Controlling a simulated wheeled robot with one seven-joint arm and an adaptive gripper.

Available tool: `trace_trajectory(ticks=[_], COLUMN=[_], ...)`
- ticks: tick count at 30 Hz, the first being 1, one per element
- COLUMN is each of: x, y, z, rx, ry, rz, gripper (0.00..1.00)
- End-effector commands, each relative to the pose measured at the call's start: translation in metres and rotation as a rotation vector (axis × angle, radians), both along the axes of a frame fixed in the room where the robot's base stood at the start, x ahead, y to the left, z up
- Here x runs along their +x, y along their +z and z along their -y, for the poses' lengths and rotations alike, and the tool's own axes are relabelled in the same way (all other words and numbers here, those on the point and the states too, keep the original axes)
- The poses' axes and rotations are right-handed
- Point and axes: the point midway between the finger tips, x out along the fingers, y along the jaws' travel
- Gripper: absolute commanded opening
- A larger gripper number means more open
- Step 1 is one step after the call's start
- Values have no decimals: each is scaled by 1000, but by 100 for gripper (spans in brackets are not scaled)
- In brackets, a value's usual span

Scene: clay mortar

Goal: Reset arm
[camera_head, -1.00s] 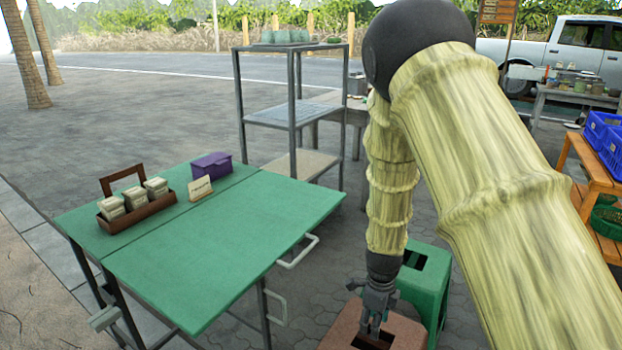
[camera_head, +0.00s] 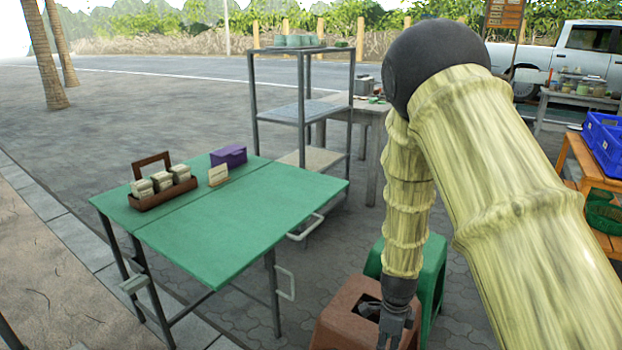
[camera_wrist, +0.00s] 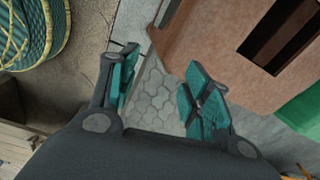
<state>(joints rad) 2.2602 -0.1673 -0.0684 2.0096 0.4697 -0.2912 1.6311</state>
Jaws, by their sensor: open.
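My gripper (camera_head: 393,330) hangs low at the end of my arm, pointing down, in front of a brown stool (camera_head: 345,318) with a dark slot in its top. In the wrist view my gripper (camera_wrist: 160,90) is open, with its teal finger pads apart and only grey paving between them. The brown stool (camera_wrist: 195,35) shows there at the upper right, beside the right finger. The lower end of the gripper is cut close to the bottom of the head view.
A green stool (camera_head: 433,275) stands behind the brown one. A green folding table (camera_head: 240,225) at left carries a brown caddy (camera_head: 165,195), a purple box (camera_head: 229,155) and a small card (camera_head: 218,174). A metal shelf (camera_head: 303,114) stands behind. An orange bench (camera_head: 590,175) holds blue crates at right.

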Motion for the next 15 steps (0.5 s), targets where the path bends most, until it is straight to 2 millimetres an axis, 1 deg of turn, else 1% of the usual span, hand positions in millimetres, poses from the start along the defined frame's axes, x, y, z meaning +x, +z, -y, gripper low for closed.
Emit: trace_trajectory(ticks=[8, 11, 14, 15], x=[-38, -60, -90, -103], y=[-41, -61, -86, -96], z=[15, 23, 30, 33], rx=[-30, -41, -51, -52], ry=[224, 348, 516, 593], rz=[-23, -36, -54, -61], gripper=[48, 48, 48, 48])
